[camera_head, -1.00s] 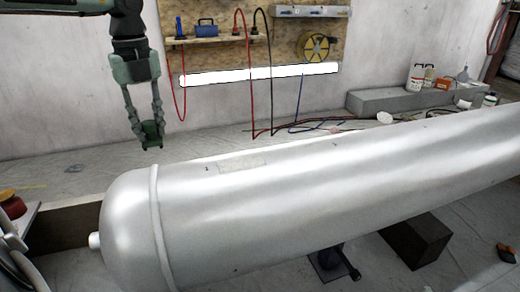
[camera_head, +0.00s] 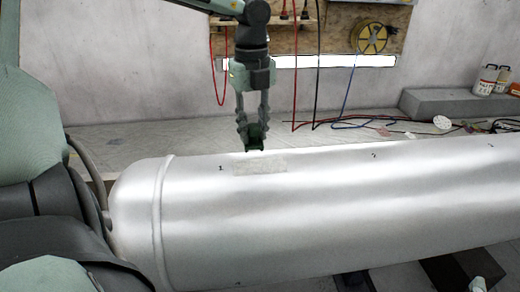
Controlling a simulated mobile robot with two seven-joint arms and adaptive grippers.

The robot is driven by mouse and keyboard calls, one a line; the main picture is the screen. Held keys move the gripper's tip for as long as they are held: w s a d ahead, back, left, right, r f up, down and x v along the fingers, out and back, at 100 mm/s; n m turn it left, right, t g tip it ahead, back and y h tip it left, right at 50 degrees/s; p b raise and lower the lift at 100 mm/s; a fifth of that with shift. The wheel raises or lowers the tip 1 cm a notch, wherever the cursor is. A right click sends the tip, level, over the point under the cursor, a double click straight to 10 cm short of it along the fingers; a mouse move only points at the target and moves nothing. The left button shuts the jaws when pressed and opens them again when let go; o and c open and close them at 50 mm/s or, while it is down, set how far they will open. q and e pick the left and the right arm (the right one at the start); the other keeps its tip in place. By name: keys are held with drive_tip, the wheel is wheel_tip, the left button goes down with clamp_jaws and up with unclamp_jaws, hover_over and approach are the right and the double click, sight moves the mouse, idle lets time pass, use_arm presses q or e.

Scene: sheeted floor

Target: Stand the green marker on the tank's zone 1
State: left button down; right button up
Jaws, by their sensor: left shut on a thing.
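The big pale grey tank (camera_head: 330,205) lies on its side across the view. A small black 1 (camera_head: 220,168) is on its upper side near the left end, with a lighter rectangular patch (camera_head: 261,166) just right of it. My left gripper (camera_head: 253,132) points down over the patch's upper edge and is shut on the dark green marker (camera_head: 256,144). The marker looks about upright, and its lower end shows right at the patch's far edge. I cannot tell whether it touches the tank. My right gripper is not in view.
A grey block (camera_head: 440,105) with bottles (camera_head: 486,80) stands by the back wall. Cables (camera_head: 375,126) lie on the floor behind the tank. The tank's top right of the patch is clear.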

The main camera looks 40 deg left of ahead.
sight(260, 142)
use_arm(q)
drive_tip(key=shift+w+d+f, duration=0.4)
drive_tip(key=shift+d, duration=0.25)
wheel_tip(260, 142, down, 4)
drive_tip(key=shift+f, duration=0.1)
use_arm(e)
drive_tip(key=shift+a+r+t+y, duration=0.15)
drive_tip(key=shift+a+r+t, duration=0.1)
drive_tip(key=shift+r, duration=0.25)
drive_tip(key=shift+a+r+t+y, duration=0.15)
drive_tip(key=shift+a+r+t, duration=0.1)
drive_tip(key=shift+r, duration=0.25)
use_arm(q)
drive_tip(key=shift+b, duration=0.35)
drive_tip(key=c, duration=1.3)
unclamp_jaws()
drive_tip(key=shift+o, duration=0.2)
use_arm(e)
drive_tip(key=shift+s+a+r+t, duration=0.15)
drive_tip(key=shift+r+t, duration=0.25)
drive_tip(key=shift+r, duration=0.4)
